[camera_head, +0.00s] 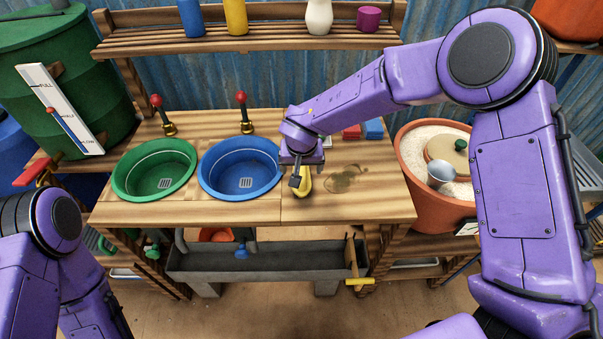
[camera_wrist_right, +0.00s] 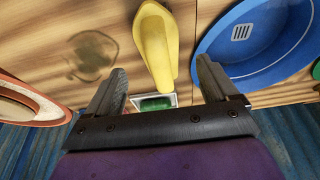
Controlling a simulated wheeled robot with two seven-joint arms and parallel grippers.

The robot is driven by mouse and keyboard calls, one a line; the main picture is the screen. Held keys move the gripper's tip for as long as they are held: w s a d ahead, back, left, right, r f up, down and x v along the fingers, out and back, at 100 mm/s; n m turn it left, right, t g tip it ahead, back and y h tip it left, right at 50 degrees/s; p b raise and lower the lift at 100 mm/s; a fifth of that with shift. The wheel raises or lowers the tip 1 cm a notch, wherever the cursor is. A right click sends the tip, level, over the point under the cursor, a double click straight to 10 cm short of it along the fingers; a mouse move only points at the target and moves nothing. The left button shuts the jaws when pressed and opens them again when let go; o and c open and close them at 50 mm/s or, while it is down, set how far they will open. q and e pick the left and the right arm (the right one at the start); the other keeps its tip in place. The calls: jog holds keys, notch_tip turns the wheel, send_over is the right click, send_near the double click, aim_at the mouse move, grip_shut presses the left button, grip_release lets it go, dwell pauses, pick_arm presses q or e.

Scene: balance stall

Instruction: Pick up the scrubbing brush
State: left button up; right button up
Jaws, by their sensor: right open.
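A long, rounded yellow object on the wooden counter looks like the scrubbing brush (camera_head: 304,183); its underside and any bristles are hidden. My right gripper (camera_head: 297,181) is just above it and hides part of it. In the right wrist view the brush (camera_wrist_right: 155,42) lies lengthwise in line with the gap between the jaws of my right gripper (camera_wrist_right: 161,72). The jaws are open, one to each side of its near end, with nothing held. My left arm is at the lower left, its gripper outside the picture.
A blue basin (camera_head: 240,188) and green basin (camera_head: 154,194) are left of the brush. A green block in a pale dish (camera_wrist_right: 169,98) is close by. A wet stain (camera_head: 344,178) and clear counter lie to the right, then a terracotta pot (camera_head: 403,175).

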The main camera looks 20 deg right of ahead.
aim_at(301, 170)
jog(key=x, duration=0.3)
jog(key=p+x, duration=0.1)
jog(key=x, duration=0.1)
jog(key=shift+w+d+f, duration=0.1)
jog(key=shift+w+f, duration=0.15)
jog(key=shift+w, duration=0.25)
jog(key=c, duration=1.2)
jog(key=shift+r, duration=0.15)
jog(key=shift+r, duration=0.25)
jog(key=v, duration=0.2)
jog(key=shift+w+r, duration=0.2)
jog(key=shift+r, duration=0.25)
jog(key=s+r, duration=0.2)
jog(key=s+a+r+b, duration=0.1)
jog(key=r, duration=0.1)
jog(key=shift+s+r, duration=0.15)
jog(key=shift+s, duration=0.2)
jog(key=s+a+r, duration=0.1)
jog(key=s, duration=0.2)
jog(key=s+a+r+b, duration=0.1)
jog(key=s+r, duration=0.1)
jog(key=s, duration=0.1)
jog(key=s+a+r, duration=0.1)
jog(key=s+r, duration=0.1)
jog(key=s, duration=0.1)
jog(key=shift+s+r, duration=0.15)
jog(key=shift+s, duration=0.2)
